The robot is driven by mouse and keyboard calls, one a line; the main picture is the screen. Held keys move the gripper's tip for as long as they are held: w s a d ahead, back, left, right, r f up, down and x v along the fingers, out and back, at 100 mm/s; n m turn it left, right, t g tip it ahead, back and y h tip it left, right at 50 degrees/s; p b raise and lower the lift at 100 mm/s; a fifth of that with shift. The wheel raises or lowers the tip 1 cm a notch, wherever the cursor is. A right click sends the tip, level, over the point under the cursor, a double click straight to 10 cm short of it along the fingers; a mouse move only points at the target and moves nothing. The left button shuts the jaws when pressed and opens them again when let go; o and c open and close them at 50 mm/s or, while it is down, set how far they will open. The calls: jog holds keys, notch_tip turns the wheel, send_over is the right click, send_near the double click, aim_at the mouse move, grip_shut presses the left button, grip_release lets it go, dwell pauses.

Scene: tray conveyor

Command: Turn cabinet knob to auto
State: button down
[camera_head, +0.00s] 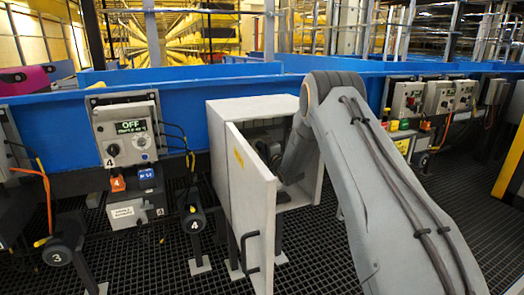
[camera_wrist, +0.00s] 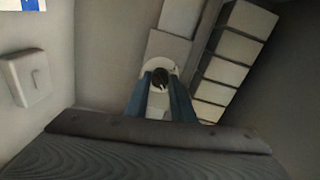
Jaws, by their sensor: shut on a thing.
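The cabinet (camera_head: 216,130) stands open, its light grey door (camera_head: 252,200) swung out toward me with a dark handle. The knob sits on a pale plate (camera_wrist: 167,45) inside the cabinet. The marks around the knob are too small to read, so its setting cannot be told.
A control box (camera_head: 128,130) with a display reading OFF hangs on the blue conveyor rail (camera_head: 180,115) at left. In the wrist view a row of pale blocks (camera_wrist: 222,68) runs right of the knob, and a white box (camera_wrist: 27,77) is on the left wall. The open door stands close beside my arm.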

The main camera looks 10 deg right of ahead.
jog(key=shift+f, duration=0.1)
dwell(0.5)
jog(key=c, duration=1.5)
grip_release()
jog(key=v, duration=0.8)
